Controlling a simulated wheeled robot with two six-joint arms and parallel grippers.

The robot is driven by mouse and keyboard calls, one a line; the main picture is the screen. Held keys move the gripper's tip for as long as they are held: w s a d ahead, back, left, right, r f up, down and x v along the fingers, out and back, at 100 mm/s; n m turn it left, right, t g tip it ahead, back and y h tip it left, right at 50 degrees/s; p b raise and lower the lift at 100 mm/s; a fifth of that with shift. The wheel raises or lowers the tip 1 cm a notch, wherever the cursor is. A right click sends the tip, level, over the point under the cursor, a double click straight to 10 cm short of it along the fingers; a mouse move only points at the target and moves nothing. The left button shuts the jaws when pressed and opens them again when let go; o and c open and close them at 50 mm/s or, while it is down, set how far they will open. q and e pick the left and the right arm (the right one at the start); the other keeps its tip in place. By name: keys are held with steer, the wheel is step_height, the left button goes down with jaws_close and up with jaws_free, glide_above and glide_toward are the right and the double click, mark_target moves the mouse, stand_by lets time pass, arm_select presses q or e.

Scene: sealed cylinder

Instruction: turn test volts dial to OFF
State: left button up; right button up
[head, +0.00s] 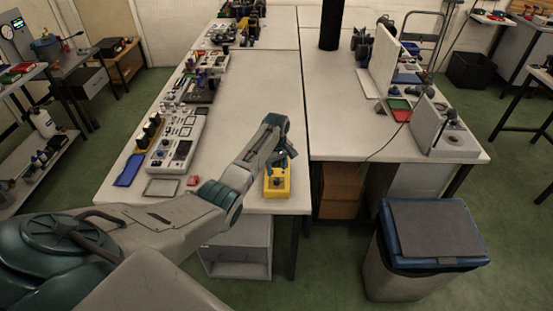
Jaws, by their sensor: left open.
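A yellow box (277,187) with a dark knob on top sits near the front edge of the white table, right of its middle; it is the likely test unit, but its markings are too small to read. My left gripper (283,168) is over this box, open, with its fingers pointing down at the knob. The fingers and wrist hide most of the knob, and I cannot tell whether they touch it. The dial's setting cannot be read. My right gripper is not in view.
The table's middle is clear.

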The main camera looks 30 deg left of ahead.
mark_target(276, 179)
arm_select(q)
steer(key=shift+r+b, duration=0.65)
steer(key=shift+r, duration=2.05)
